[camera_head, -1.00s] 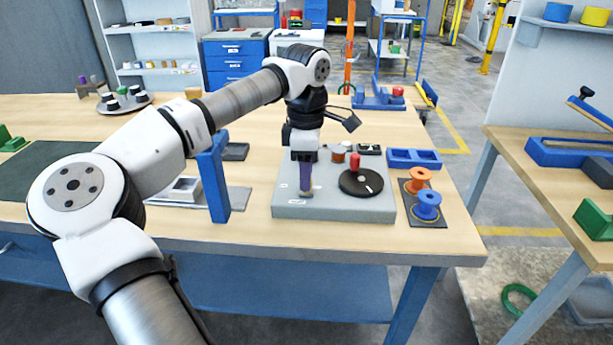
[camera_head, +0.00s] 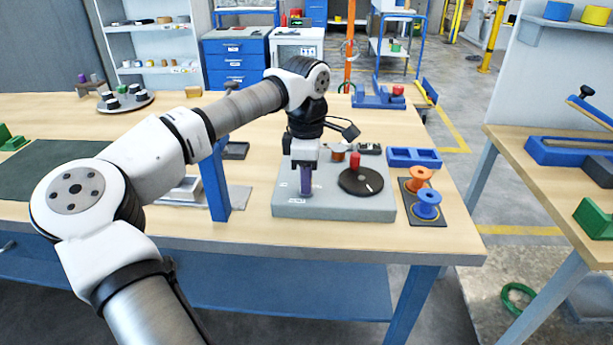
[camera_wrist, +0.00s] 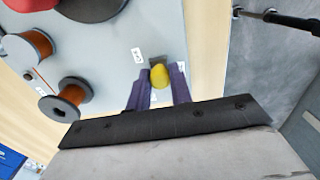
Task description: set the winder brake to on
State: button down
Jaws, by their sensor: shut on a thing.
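The winder (camera_head: 345,207) is a grey box on the wooden bench, with a black disc (camera_head: 368,186) and a red knob (camera_head: 354,161) on top. My gripper (camera_head: 306,190) points down over the left part of the winder's top. In the wrist view its purple fingers (camera_wrist: 159,84) are shut on a yellow knob (camera_wrist: 159,76), which looks like the brake lever's handle. A small white label (camera_wrist: 137,55) lies beside the knob; I cannot read it. The lever's lower part is mostly hidden by the fingers.
Orange (camera_head: 419,178) and blue (camera_head: 427,204) spools stand on a dark mat right of the winder. A blue tray (camera_head: 413,158) is behind them. A blue upright post (camera_head: 214,180) stands close left of the winder.

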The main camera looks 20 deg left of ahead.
aim_at(289, 192)
jog(key=shift+a, duration=0.1)
jog(key=a, duration=0.1)
jog(key=s+a, duration=0.1)
jog(key=a, duration=0.1)
jog(key=shift+a, duration=0.2)
jog(key=c, duration=1.3)
grip_release()
jog(key=shift+a, duration=0.1)
jog(key=shift+o, duration=0.2)
notch_tip(289, 192, up, 14)
jog(key=shift+f, duration=0.1)
